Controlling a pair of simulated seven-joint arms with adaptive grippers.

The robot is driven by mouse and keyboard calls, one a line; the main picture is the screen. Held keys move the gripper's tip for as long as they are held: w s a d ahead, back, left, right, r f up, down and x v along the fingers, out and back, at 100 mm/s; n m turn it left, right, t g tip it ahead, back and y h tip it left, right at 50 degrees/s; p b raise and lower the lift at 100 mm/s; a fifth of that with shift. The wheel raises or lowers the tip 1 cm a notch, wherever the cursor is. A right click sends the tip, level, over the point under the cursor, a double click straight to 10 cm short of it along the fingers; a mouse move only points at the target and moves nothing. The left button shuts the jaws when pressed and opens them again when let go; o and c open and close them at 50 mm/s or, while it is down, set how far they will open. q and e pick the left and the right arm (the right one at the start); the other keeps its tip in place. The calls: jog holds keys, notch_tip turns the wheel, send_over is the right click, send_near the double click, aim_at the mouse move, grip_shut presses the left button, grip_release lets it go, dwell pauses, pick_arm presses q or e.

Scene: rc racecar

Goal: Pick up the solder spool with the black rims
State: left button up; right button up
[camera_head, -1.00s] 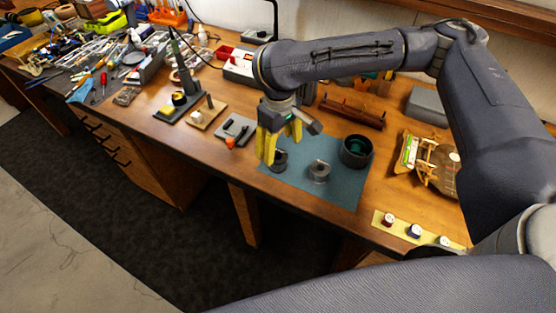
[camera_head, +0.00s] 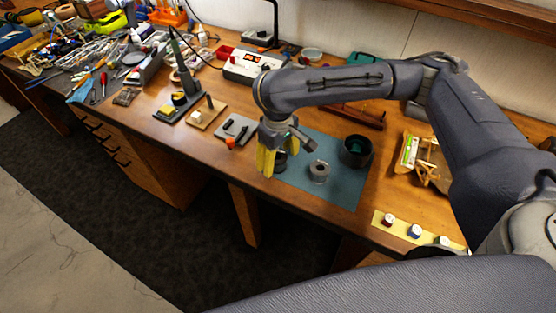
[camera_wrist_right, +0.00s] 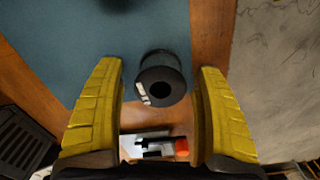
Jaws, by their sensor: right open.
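The solder spool with the black rims (camera_wrist_right: 161,86) stands on the blue mat (camera_wrist_right: 70,45) near its edge. In the right wrist view it lies between and a little beyond my right gripper's (camera_wrist_right: 161,84) two yellow fingers, with a gap on each side. In the head view my right gripper (camera_head: 267,172) is low over the mat's left end, and the black spool (camera_head: 280,161) is partly hidden behind its fingers. The gripper is open and empty. A grey spool (camera_head: 319,171) stands on the mat to its right. My left gripper is not in view.
A dark round container (camera_head: 355,151) stands at the mat's back right. A grey stand with an orange piece (camera_head: 231,143) is left of my gripper. Several small jars sit on a yellow strip (camera_head: 378,216). The table's front edge runs close to the black spool.

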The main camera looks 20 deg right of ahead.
jog(key=c, duration=1.5)
jog(key=shift+c, duration=0.2)
jog(key=shift+r, duration=0.15)
